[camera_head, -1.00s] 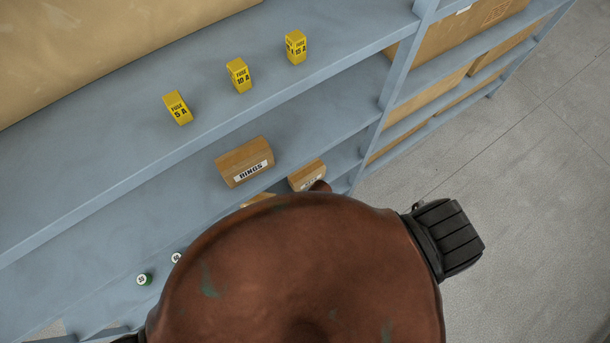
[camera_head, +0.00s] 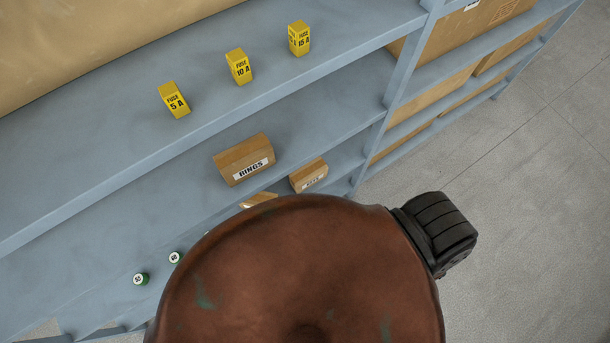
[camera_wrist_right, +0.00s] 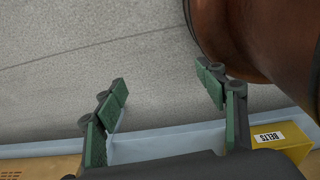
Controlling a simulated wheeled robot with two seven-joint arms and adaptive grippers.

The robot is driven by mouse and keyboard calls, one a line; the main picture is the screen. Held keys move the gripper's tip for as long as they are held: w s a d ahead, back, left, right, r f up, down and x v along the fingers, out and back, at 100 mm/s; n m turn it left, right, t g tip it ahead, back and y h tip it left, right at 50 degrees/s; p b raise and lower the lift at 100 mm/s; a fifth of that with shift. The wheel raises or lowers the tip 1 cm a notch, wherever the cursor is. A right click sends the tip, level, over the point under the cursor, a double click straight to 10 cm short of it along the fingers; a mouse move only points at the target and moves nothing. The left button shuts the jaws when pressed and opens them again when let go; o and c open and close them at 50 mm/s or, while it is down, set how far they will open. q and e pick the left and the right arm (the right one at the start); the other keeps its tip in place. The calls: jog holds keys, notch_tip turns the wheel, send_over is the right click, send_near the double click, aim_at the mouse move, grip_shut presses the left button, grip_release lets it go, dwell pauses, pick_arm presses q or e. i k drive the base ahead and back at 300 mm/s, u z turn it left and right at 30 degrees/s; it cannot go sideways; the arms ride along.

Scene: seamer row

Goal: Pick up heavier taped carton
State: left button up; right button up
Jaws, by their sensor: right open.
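A brown carton labelled RINGS (camera_head: 243,159) sits on the shelf's middle level in the head view. A smaller labelled carton (camera_head: 308,175) stands to its right on a lower level; its label is too small to read. A third carton (camera_head: 258,200) shows only its top, the rest hidden by a large brown rounded shape. I cannot tell which carton is taped or heavier. My right gripper (camera_wrist_right: 163,88) is open and empty in the right wrist view, over grey floor. A carton labelled BELTS (camera_wrist_right: 287,141) lies beyond its right finger. My left gripper is not in view.
Yellow fuse boxes reading 5 A (camera_head: 174,100), 10 A (camera_head: 238,67) and 15 A (camera_head: 299,39) stand on the upper shelf board (camera_head: 120,130). Two green-and-white round items (camera_head: 140,279) sit lower left. A shelf upright (camera_head: 402,80) separates larger cartons at right. Open floor (camera_head: 530,200) lies right.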

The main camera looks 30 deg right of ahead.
aim_at(306, 177)
jog(key=z, duration=1.05)
